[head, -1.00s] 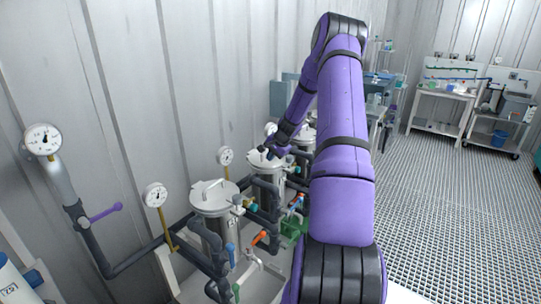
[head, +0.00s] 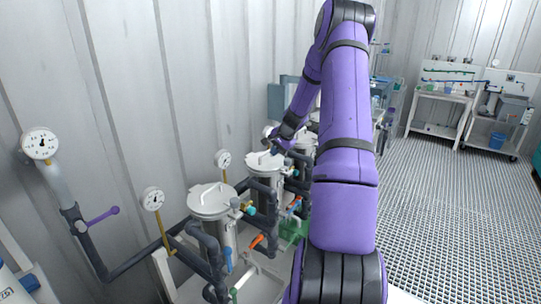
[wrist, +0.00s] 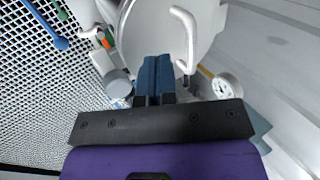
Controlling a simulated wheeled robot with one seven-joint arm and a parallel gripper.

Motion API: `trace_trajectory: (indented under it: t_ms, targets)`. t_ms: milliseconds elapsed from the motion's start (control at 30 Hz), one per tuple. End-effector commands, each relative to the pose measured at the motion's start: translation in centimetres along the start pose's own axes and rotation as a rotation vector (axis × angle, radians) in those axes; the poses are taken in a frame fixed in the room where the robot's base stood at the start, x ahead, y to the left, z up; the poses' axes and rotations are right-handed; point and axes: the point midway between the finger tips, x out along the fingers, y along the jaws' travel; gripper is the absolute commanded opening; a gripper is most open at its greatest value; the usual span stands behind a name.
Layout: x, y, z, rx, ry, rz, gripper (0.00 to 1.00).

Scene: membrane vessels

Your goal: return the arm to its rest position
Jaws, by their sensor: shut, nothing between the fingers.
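My purple arm (head: 343,130) rises from the bottom of the head view, bends at the top and reaches down towards the vessels. My gripper (head: 277,148) is small there, close to the lid of the middle steel vessel (head: 265,163). In the wrist view my gripper (wrist: 153,62) has its two blue fingers together with nothing between them. A round lid with a white bent handle (wrist: 187,35) lies just beyond the fingertips; I cannot tell whether they touch it.
A nearer vessel (head: 212,202) with pipes and colored valves stands at the front. Gauges (head: 153,199) and a purple-handled valve (head: 98,217) line the corrugated wall. Benches (head: 441,100) stand at the back right. The grated floor (head: 440,200) on the right is clear.

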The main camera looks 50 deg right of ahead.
Motion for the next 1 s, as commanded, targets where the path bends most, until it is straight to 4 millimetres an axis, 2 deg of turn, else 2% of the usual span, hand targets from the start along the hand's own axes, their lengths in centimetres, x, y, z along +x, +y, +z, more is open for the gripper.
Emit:
trace_trajectory:
  t_ms: [300, 533, 833, 933, 1000]
  targets:
    - [-3.9, 3.8, 0.0, 0.002, 0.001, -0.001, 0.00]
    - [-4.9, 4.9, 0.1, 0.000, -0.001, 0.000, 0.00]
    - [-5.2, 4.5, 0.4, -0.011, -0.002, 0.001, 0.00]
    - [-6.0, 3.1, 1.9, -0.059, -0.006, 0.008, 0.00]
    - [-7.1, 1.5, 3.8, -0.118, -0.010, 0.018, 0.00]
